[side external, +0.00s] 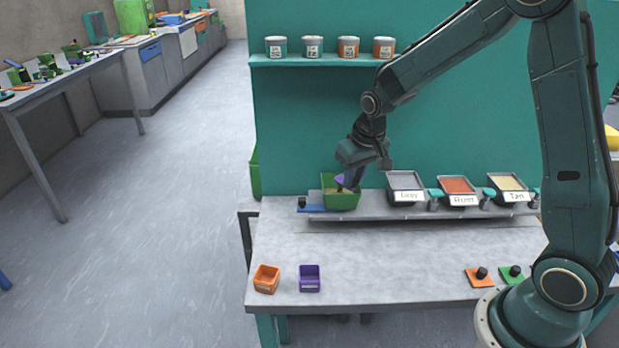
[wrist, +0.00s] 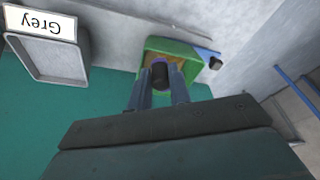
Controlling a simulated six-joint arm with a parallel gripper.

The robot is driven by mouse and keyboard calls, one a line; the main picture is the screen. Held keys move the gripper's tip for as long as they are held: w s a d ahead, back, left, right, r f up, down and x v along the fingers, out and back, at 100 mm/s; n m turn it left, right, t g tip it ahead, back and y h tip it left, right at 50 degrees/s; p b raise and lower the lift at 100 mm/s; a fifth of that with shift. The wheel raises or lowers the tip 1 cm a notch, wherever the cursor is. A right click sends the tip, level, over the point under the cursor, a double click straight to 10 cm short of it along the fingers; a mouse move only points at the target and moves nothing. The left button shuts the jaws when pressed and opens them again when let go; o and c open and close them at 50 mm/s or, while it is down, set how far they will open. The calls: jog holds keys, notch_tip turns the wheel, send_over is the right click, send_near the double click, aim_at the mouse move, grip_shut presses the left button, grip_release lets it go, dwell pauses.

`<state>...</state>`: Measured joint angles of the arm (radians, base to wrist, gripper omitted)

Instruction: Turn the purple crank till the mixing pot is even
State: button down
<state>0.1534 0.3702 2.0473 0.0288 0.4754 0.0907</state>
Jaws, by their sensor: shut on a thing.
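The mixing pot is a green square tub (side external: 341,201) at the left end of the raised grey shelf; it also shows in the wrist view (wrist: 193,52). A little orange-brown powder shows inside it, but its evenness cannot be told. The purple crank (side external: 341,181) shows as a small purple patch over the pot, mostly hidden by my gripper. My gripper (side external: 353,183) points down over the pot. In the wrist view its fingers (wrist: 160,86) are closed on the crank's dark knob (wrist: 160,75).
Trays labelled Grey (side external: 405,182), Rust (side external: 457,187) and Tan (side external: 507,184) stand right of the pot. A blue piece with a black knob (side external: 302,203) is left of it. Orange (side external: 266,280) and purple (side external: 309,279) boxes stand in front. The table middle is clear.

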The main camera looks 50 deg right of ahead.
jog(key=c, duration=1.4)
grip_release()
jog(key=shift+r, duration=3.75)
jog(key=shift+r, duration=0.1)
jog(key=s+a+r+n+t, duration=0.1)
jog(key=s+a+r, duration=0.1)
jog(key=s, duration=0.6)
jog(key=s+a+r+n+t, duration=0.1)
jog(key=s+a+r, duration=0.2)
jog(key=s, duration=0.6)
jog(key=s+a+r+n, duration=0.1)
jog(key=s+a+r, duration=0.1)
jog(key=s, duration=0.6)
jog(key=shift+s+a+r+t+y, duration=0.2)
jog(key=shift+r+t+y, duration=0.2)
jog(key=shift+r, duration=0.35)
